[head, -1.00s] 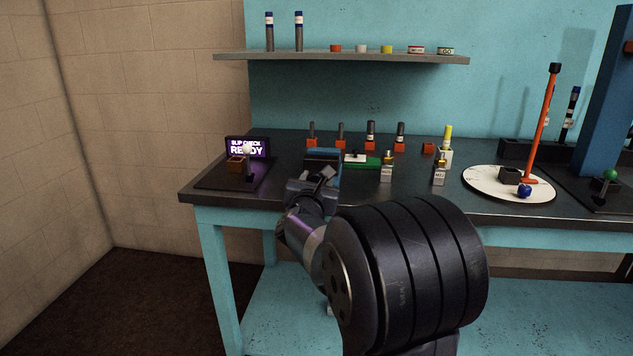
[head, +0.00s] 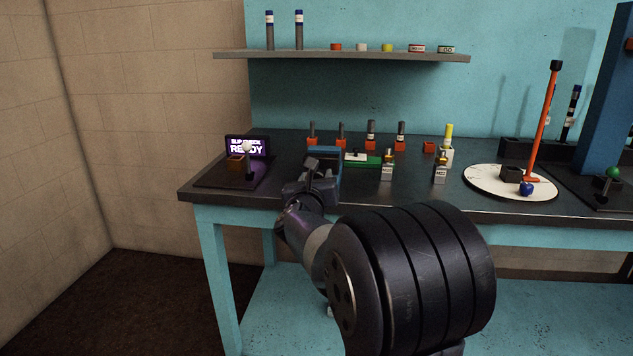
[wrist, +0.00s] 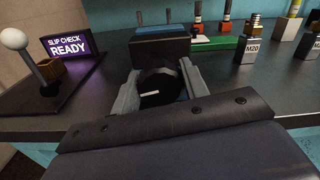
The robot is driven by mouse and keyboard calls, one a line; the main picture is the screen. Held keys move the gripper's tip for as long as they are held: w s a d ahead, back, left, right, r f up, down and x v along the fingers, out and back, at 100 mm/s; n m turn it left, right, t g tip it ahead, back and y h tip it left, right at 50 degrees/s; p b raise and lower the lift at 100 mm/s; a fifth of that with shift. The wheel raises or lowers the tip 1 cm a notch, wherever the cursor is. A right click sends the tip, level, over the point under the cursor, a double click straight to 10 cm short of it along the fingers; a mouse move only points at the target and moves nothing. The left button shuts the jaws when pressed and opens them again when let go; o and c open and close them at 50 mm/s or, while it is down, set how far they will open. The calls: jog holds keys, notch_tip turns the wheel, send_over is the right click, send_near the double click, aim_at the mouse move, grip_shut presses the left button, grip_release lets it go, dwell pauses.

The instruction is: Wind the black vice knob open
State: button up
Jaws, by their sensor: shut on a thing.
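The black vice knob (wrist: 160,87) sits between the two fingers of my gripper (wrist: 158,95) in the wrist view. The fingers are shut on its sides. A pale mark on the knob's face points roughly left. Behind it is the dark and blue vice (wrist: 160,46), at the bench's front edge. In the head view my gripper (head: 314,178) is at the front of the blue vice (head: 325,160), and my arm hides the knob there. How far the vice jaws are apart cannot be told.
Left of the vice stand a white-balled lever (wrist: 30,60) and a screen (wrist: 70,46) reading "SLIP CHECK READY". A green tray (head: 362,160) and M20 fitting (head: 387,172) stand right. Several hose ends in orange holders stand behind. A shelf (head: 340,56) hangs above.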

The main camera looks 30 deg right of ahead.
jog(key=shift+n, duration=0.9)
jog(key=o, duration=1)
jog(key=shift+c, duration=0.2)
jog(key=shift+f, duration=0.1)
